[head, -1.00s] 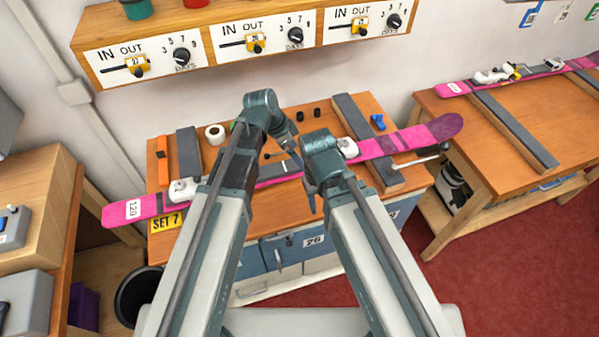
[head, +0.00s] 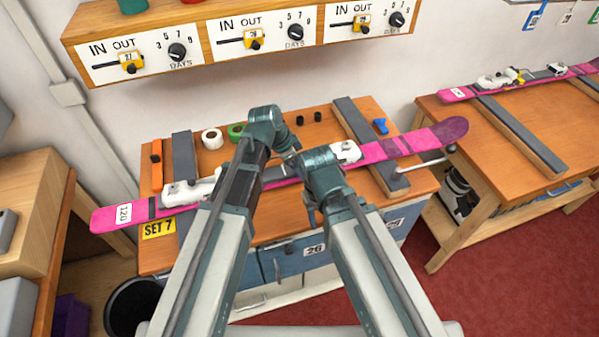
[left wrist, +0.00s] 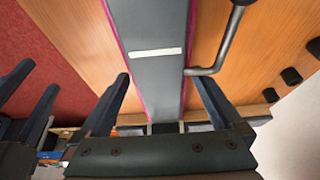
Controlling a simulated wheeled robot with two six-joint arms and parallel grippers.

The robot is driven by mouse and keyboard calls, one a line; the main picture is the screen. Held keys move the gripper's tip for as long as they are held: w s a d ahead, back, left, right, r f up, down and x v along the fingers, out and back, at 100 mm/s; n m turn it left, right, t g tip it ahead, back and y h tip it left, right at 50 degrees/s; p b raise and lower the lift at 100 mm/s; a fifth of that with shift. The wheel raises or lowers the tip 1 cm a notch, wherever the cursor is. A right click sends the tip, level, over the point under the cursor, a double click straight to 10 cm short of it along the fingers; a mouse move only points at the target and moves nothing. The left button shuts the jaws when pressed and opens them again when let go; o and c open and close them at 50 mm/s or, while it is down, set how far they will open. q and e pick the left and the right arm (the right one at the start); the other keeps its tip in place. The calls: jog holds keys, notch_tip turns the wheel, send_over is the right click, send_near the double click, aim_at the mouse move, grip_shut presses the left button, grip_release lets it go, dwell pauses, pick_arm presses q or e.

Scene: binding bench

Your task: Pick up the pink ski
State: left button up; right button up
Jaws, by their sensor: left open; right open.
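The pink ski (head: 400,145) lies across the supports of the near bench, with a white tag reading 120 at its left end and white binding parts on top. My arms hide part of its middle. In the left wrist view, the ski (left wrist: 150,25) shows a grey middle band with thin pink edges. My left gripper (left wrist: 165,80) is open, its fingers on either side of the ski's width; I cannot tell whether they touch it. My right gripper (head: 311,213) is open, near the ski's front side, mostly hidden by its own arm.
A metal bar with a dark knob (head: 451,149) sticks out at the right. Another pink ski (head: 458,94) rests on the right bench (head: 555,130). A dial shelf (head: 225,70) hangs above.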

pick_arm(q)
grip_shut()
dwell(0.3)
jog(key=shift+r, duration=0.15)
notch_tip(320, 180, up, 10)
jog(key=p, duration=1)
